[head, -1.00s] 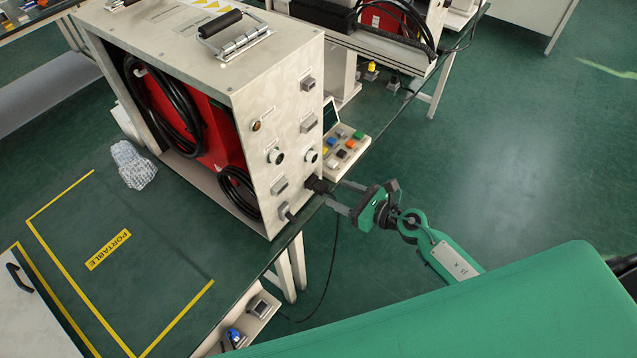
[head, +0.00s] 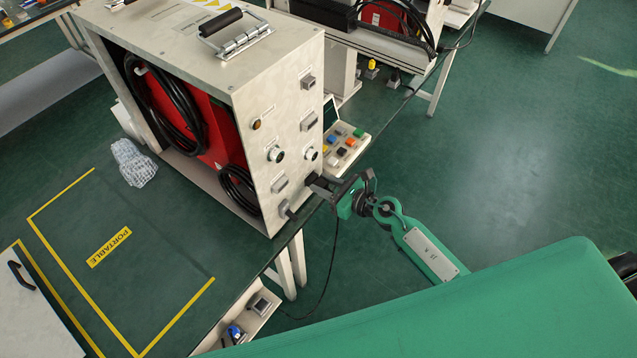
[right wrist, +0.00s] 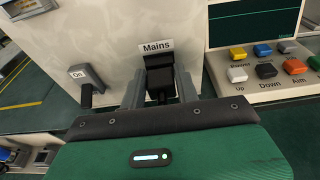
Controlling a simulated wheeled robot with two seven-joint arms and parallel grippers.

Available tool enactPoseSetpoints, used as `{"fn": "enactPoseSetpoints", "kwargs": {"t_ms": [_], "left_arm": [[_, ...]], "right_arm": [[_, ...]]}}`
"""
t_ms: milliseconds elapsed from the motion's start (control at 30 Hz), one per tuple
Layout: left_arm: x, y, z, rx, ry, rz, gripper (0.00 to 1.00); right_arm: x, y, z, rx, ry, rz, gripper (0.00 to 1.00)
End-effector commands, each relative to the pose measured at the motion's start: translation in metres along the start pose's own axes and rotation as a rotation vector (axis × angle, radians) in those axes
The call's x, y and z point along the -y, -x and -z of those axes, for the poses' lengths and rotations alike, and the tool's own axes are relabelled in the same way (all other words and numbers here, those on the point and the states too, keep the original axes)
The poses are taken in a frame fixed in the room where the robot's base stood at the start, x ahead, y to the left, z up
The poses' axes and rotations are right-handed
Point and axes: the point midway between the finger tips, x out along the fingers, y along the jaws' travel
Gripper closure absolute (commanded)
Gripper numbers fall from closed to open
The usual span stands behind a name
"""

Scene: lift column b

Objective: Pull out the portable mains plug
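The mains plug is black and sits in the socket under the "Mains" label on the end panel of the pale portable unit (head: 255,100). In the right wrist view the mains plug (right wrist: 160,82) stands between the two grey fingers. My right gripper (head: 322,190) is at the panel's lower right corner, and it also shows in the right wrist view (right wrist: 160,90). Its fingers are apart, one on each side of the plug. Whether they touch its sides is hard to tell. In the head view the gripper partly hides the plug. My left gripper is not in view.
A control box with coloured buttons (head: 346,148) stands close behind the gripper. Another black plug or lever, at the "On" switch (right wrist: 86,88), is left of the mains plug. A cable hangs below the table edge. The marked area "PORTABLE" (head: 110,248) on the table is clear.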

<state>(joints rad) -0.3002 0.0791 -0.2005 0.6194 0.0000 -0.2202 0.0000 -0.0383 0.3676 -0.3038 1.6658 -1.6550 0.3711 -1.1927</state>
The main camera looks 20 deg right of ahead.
Motion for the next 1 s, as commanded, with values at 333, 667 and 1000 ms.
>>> {"fn": "enactPoseSetpoints", "kwargs": {"t_ms": [333, 667, 1000], "left_arm": [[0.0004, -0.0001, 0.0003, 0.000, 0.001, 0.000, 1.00], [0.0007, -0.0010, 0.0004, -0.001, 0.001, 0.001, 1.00], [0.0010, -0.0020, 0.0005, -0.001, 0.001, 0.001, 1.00]], "right_arm": [[0.0005, 0.0005, -0.0001, 0.000, 0.000, 0.001, 1.00], [0.0007, 0.0049, 0.0014, 0.000, 0.001, 0.001, 1.00], [0.0005, 0.0097, 0.0022, 0.000, 0.001, 0.001, 1.00]]}}
